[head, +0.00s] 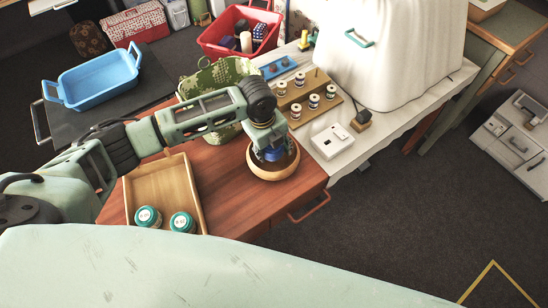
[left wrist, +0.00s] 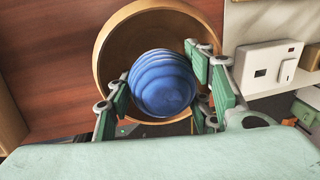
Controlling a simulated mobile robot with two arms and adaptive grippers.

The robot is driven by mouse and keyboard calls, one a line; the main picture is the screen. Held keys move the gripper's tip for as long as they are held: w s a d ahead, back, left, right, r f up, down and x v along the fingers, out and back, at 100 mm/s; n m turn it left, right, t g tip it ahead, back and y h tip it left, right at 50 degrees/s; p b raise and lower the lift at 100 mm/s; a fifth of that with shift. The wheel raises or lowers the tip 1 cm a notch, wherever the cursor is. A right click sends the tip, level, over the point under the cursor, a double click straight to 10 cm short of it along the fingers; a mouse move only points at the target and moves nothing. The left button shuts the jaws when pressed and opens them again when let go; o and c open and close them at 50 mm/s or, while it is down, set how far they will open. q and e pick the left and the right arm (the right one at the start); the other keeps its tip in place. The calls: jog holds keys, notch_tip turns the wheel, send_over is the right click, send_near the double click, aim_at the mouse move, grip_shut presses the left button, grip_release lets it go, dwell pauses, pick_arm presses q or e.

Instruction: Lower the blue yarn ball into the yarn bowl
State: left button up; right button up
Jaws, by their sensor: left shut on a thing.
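The blue yarn ball (left wrist: 162,83) is between the fingers of my left gripper (left wrist: 160,88), which is shut on it. In the left wrist view the round wooden yarn bowl (left wrist: 113,40) lies behind the ball, and the ball overlaps its opening. In the head view the yarn bowl (head: 272,172) stands near the right end of the brown table, with my left gripper (head: 270,150) pointing down over it. A little of the blue ball (head: 273,154) shows between the fingers, within the bowl's outline. I cannot tell whether the ball touches the bowl. My right gripper is not in view.
A wooden tray (head: 186,165) with two teal-lidded jars is to the left. A camouflage-patterned bag (head: 222,72) stands behind my arm. A white device (head: 332,141) and a rack of spools (head: 318,80) are on the white table at right. Bare table lies around the bowl.

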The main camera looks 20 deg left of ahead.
aim_at(271, 164)
pick_arm(q)
jog(key=shift+f+b, duration=1.35)
jog(key=shift+f, duration=1.25)
dwell(1.3)
jog(key=o, duration=1.2)
jog(key=shift+o, duration=0.2)
jog(key=r, duration=0.4)
jog(key=s+r, duration=0.1)
jog(key=r, duration=0.3)
jog(key=a+r, duration=0.1)
jog(key=r, duration=0.3)
jog(key=shift+s, duration=0.2)
